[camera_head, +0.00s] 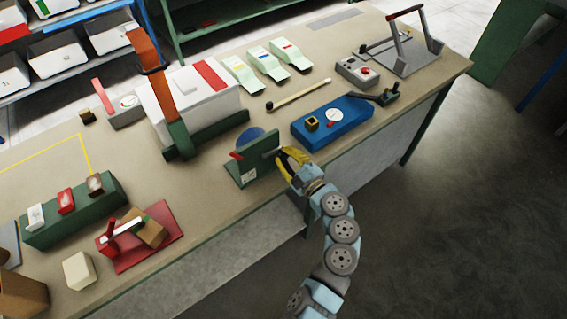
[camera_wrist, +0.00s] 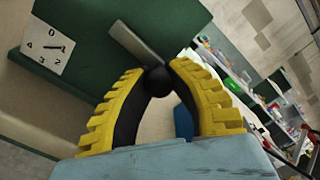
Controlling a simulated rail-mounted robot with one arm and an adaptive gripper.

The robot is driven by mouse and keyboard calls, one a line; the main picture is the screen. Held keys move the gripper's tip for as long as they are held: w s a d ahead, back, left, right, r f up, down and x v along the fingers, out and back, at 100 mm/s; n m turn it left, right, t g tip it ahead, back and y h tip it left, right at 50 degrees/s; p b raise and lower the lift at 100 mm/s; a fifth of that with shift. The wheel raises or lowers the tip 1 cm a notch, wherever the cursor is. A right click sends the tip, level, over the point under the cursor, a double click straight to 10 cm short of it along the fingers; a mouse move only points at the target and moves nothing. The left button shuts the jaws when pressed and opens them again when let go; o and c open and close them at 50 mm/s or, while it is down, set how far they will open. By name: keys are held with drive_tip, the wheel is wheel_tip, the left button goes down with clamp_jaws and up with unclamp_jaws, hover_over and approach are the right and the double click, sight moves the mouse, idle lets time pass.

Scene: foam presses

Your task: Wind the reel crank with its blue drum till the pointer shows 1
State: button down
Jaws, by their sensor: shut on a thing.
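The reel is a green upright stand (camera_head: 258,170) at the front edge of the bench, with its blue drum (camera_head: 250,135) showing behind it. Its grey crank arm (camera_wrist: 136,42) ends in a black round knob (camera_wrist: 157,81). My gripper (camera_head: 289,156) has yellow fingers, which in the wrist view (camera_wrist: 157,88) are closed around the knob. A white dial card (camera_wrist: 46,46) on the stand shows 0, 4, 3 and 2 around a small dark pointer. The pointer lies towards the card's right side, between 0 and 2.
A blue box (camera_head: 340,127) with a dial stands right of the reel, close to my gripper. A white press with a tall orange lever (camera_head: 149,62) stands behind left. A red plate (camera_head: 165,243) and a green block (camera_head: 50,228) lie to the left.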

sight(270, 140)
drive_tip(key=n+b, duration=0.1)
drive_tip(key=n, duration=0.1)
drive_tip(key=r+n+b, duration=0.1)
drive_tip(key=b, duration=0.1)
drive_tip(key=shift+r+n, duration=0.15)
drive_tip(key=shift+n, duration=0.25)
drive_tip(key=n+b, duration=0.1)
drive_tip(key=r+n+b, duration=0.1)
drive_tip(key=b, duration=0.1)
drive_tip(key=shift+s+a+n, duration=0.15)
drive_tip(key=shift+a+n, duration=0.05)
drive_tip(key=shift+n, duration=0.2)
drive_tip(key=n+b, duration=0.1)
drive_tip(key=r+n+b, duration=0.1)
drive_tip(key=n+b, duration=0.1)
drive_tip(key=shift+s+a+r, duration=0.25)
drive_tip(key=shift+a, duration=0.1)
drive_tip(key=shift+s+a+r+n+b, duration=0.15)
drive_tip(key=shift+a+r+n+b, duration=0.15)
drive_tip(key=shift+n+b, duration=0.5)
drive_tip(key=shift+s+a+r+n+b, duration=0.15)
drive_tip(key=shift+r+n+b, duration=0.2)
drive_tip(key=shift+n+b, duration=0.4)
drive_tip(key=c, duration=0.9)
unclamp_jaws()
